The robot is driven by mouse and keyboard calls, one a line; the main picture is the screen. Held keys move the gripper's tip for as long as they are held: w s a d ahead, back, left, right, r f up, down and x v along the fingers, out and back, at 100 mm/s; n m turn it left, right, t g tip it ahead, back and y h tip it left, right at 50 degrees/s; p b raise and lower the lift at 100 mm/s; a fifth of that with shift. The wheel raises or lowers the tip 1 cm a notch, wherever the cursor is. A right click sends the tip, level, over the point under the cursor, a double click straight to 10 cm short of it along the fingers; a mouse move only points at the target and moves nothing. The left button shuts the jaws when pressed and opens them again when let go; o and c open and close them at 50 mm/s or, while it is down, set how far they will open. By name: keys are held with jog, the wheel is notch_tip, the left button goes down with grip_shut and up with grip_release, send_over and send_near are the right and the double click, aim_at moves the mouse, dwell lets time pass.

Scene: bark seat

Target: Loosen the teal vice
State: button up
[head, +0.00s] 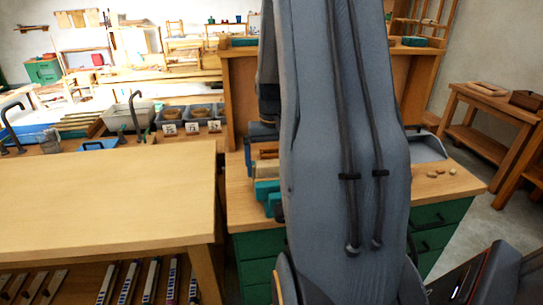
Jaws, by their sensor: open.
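The teal vice (267,189) is on the left part of the green-drawered workbench. Its teal body and pale wooden pieces show just left of my arm; the rest is hidden behind the arm. I cannot make out its handle.
My large grey arm covers the middle of the view. A bare wooden table (110,195) stands at the left, with tools on its lower shelf. A grey tray (427,147) and several small brown pieces (438,173) lie on the bench's right. Grey bins (168,117) stand behind.

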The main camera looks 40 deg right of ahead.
aim_at(272, 175)
jog(key=shift+f+p, duration=0.3)
jog(key=shift+f, duration=1.55)
jog(key=c, duration=1.3)
jog(key=shift+a, duration=0.1)
jog(key=shift+s+a+r+p, duration=0.1)
jog(key=shift+s+a+p, duration=0.05)
jog(key=shift+s+p, duration=0.15)
jog(key=o, duration=1.3)
